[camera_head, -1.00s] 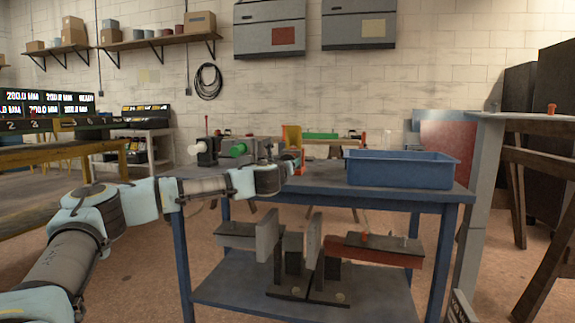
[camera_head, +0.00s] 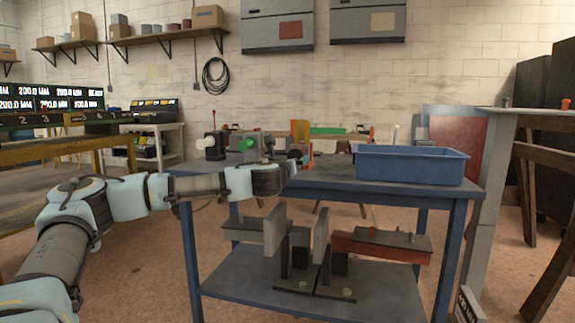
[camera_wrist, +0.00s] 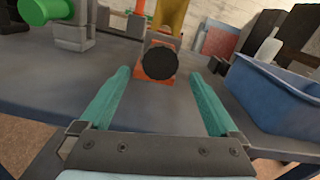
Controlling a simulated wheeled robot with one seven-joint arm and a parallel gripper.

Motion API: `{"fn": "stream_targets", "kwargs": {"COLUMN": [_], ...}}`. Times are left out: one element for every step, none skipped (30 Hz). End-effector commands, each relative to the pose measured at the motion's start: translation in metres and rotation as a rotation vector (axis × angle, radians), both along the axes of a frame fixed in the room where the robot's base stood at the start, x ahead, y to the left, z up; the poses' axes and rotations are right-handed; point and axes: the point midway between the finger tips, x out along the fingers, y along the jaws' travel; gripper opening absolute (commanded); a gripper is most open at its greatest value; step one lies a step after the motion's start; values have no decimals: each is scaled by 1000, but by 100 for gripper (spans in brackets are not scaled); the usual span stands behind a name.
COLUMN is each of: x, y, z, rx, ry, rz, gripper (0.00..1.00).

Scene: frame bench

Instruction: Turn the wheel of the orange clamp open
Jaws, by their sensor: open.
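The orange clamp (camera_wrist: 156,78) stands on the blue table, straight ahead of my gripper in the wrist view. Its dark round wheel (camera_wrist: 160,63) faces me, with a yellow part (camera_wrist: 170,17) rising above. In the head view the clamp's yellow-orange upper part (camera_head: 300,131) shows behind the end of my arm, which hides much of the rest. My gripper (camera_wrist: 159,82) is open and empty, its two teal fingers spread to either side of the wheel in the picture. The wheel looks to lie beyond the fingertips; I cannot tell the exact gap.
A blue bin (camera_wrist: 275,98) stands on the table to the right, close to my right finger in the wrist view. A grey clamp with a green wheel (camera_wrist: 45,10) stands to the left. Bare tabletop (camera_wrist: 140,101) lies between my fingers.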

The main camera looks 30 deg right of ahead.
Motion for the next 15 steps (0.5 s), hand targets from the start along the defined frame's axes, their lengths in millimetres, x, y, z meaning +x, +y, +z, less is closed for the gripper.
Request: {"fn": "stream_targets", "kwargs": {"x": [-8, -12, -17, -20, -24, -27, -30, -31, -34, -35, -36, -37, -37, -37, -38], "y": [7, 11, 16, 19, 22, 25, 28, 29, 31, 32, 33, 34, 35, 35, 35], "z": [1, 0, 0, 0, 0, 0, 0, 0, 0, 0, 0, 0, 0, 0, 0], "rx": [0, 0, 0, 0, 0, 1, 1, 1, 1, 1, 1, 1, 1, 1, 1], "ry": [0, 0, 0, 0, 0, 1, 1, 1, 1, 1, 1, 1, 1, 1, 1], "rz": [-2, -2, -2, -2, -1, -1, -1, -1, 0, -1, -1, -1, 0, 0, 0], "gripper": [97, 97, 97, 97, 97, 97, 97, 97, 97, 97, 97, 97, 97, 97, 97]}}
